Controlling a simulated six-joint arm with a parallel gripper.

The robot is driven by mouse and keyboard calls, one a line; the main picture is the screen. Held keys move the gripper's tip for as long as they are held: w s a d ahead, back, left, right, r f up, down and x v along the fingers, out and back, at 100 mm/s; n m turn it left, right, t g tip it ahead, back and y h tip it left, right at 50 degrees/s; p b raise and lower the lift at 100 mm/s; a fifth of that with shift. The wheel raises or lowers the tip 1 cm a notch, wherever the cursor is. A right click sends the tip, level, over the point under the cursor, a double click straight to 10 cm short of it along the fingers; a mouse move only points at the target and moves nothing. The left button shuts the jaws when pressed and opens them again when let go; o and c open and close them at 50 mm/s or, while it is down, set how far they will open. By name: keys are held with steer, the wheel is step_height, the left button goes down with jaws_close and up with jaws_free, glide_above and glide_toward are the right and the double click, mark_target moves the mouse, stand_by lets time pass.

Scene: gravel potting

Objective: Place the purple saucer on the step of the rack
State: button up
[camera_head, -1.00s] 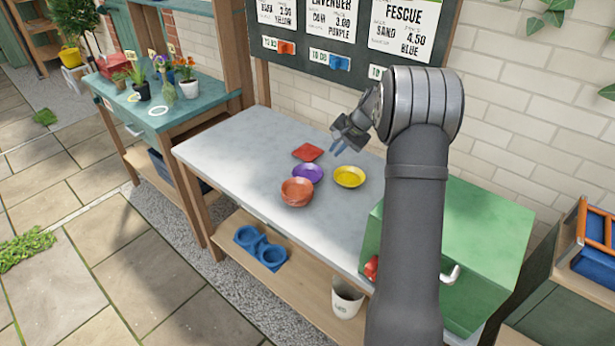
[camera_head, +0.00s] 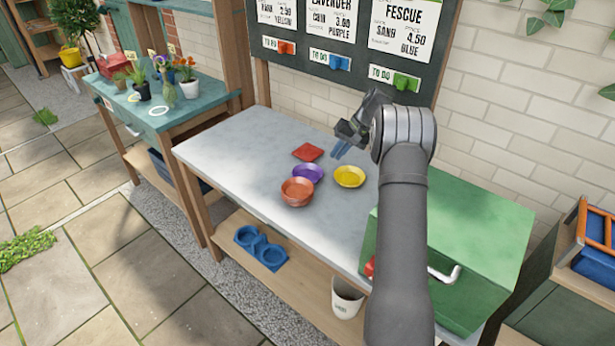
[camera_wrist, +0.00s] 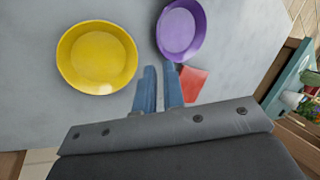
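The purple saucer (camera_head: 312,172) lies on the grey table (camera_head: 230,150), between a yellow saucer (camera_head: 349,177) and a terracotta-coloured dish (camera_head: 297,191) that covers its near edge. In the wrist view the purple saucer (camera_wrist: 181,31) is at top centre, beyond my fingertips, and the yellow saucer (camera_wrist: 97,57) is to the left. My gripper (camera_head: 340,148) is above the table, up and right of the purple saucer. Its two blue fingers (camera_wrist: 159,75) are slightly apart with nothing between them. I cannot clearly make out a stepped rack.
A red square piece (camera_head: 307,152) lies behind the purple saucer. A large green box (camera_head: 460,240) fills the table's right end. A blue double holder (camera_head: 260,248) and a white pot (camera_head: 347,298) are on the lower shelf. The table's left part is clear. A board (camera_head: 345,40) hangs behind.

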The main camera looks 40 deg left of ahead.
mark_target(322, 173)
steer(key=x, duration=0.9)
jaws_close()
steer(key=shift+w, duration=0.1)
